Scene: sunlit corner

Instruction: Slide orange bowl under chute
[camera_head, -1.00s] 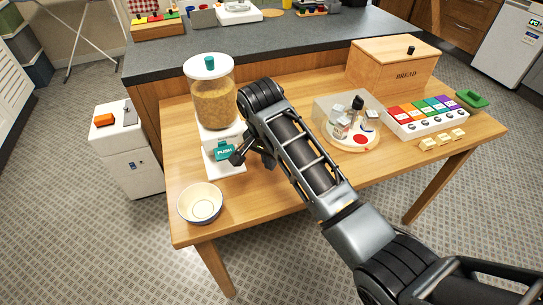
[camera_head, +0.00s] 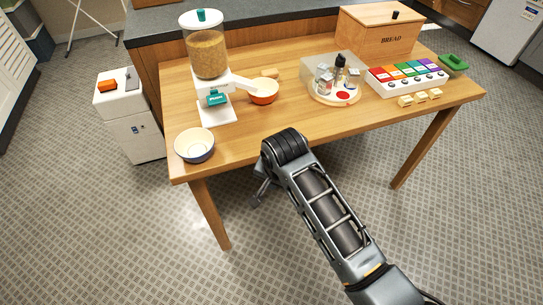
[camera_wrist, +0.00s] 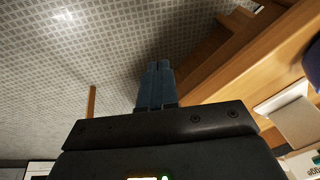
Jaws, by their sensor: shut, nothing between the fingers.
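The orange bowl (camera_head: 263,97) stands on the table to the right of the cereal dispenser (camera_head: 207,55), with a pale interior. The dispenser's white chute (camera_head: 238,82) slopes down to the right, and its tip appears over the bowl's left rim. A teal PUSH lever (camera_head: 217,97) is on the dispenser's front. My gripper (camera_head: 257,198) is in front of the table's front edge, away from the bowl and dispenser, partly hidden by my wrist in the head view. In the wrist view its fingers (camera_wrist: 156,85) are together and empty, with floor behind them.
A white and blue bowl (camera_head: 194,147) stands at the table's front left corner. A small wooden block (camera_head: 270,73) lies behind the orange bowl. A round tray with jars (camera_head: 330,98), a colored-button box (camera_head: 408,80) and a bread box (camera_head: 380,32) are farther right. The table's front middle is clear.

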